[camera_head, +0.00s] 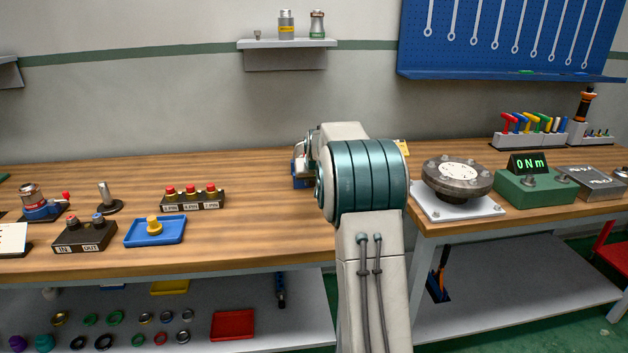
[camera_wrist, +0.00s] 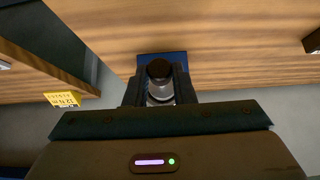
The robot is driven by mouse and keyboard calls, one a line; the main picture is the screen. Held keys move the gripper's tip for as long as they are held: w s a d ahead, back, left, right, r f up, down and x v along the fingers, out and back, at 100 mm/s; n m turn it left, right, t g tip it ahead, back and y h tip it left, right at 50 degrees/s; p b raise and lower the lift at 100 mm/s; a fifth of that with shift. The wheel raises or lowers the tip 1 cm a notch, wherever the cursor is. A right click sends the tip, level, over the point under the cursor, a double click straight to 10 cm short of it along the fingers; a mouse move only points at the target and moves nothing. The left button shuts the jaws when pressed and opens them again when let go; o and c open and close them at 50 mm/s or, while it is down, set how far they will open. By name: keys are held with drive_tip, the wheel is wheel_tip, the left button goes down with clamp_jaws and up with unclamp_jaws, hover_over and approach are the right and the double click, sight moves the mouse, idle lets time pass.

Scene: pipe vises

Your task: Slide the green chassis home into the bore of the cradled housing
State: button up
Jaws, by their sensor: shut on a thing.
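In the wrist view my gripper (camera_wrist: 158,88) is shut on a grey cylindrical part (camera_wrist: 160,90) with a dark round end. No green shows on it, so I cannot tell whether it is the chassis. A blue block (camera_wrist: 143,60) lies just beyond the fingertips at the bench edge; it may be the cradle. In the head view a bit of blue (camera_head: 299,178) shows left of my arm, which hides my gripper there. The bore of the housing is not visible, nor whether the held part is in it.
On the bench (camera_head: 260,170) to the left are a button box (camera_head: 193,199), a blue tray (camera_head: 155,232) and an IN/OUT block (camera_head: 85,236). To the right stand a round flanged fixture (camera_head: 457,178) and a green torque meter (camera_head: 537,188). The bench behind the button box is clear.

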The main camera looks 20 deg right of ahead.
drive_tip(key=shift+w+d+r+p, duration=0.1)
drive_tip(key=shift+w+d+p, duration=0.1)
drive_tip(key=shift+w+p, duration=0.5)
drive_tip(key=shift+w+d+p, duration=0.2)
drive_tip(key=shift+w+p, duration=0.25)
drive_tip(key=shift+w, duration=0.35)
drive_tip(key=o, duration=1)
drive_tip(key=shift+o, duration=0.2)
drive_tip(key=v, duration=1.4)
drive_tip(key=s+a+r+p, duration=0.1)
drive_tip(key=s+a, duration=0.5)
drive_tip(key=s, duration=0.1)
drive_tip(key=s+a+f+n+g+p, duration=0.1)
drive_tip(key=s+a, duration=0.3)
drive_tip(key=s, duration=0.6)
drive_tip(key=s+a+f+n+g+y+p, duration=0.1)
drive_tip(key=s+a, duration=0.3)
drive_tip(key=s, duration=0.6)
drive_tip(key=s+a+f+n+g+y+p, duration=0.1)
drive_tip(key=s+a, duration=0.4)
drive_tip(key=s, duration=0.5)
wheel_tip(320, 180, down, 2)
drive_tip(key=shift+f+g+p, duration=0.2)
drive_tip(key=shift+g+p, duration=0.6)
drive_tip(key=shift+p, duration=0.15)
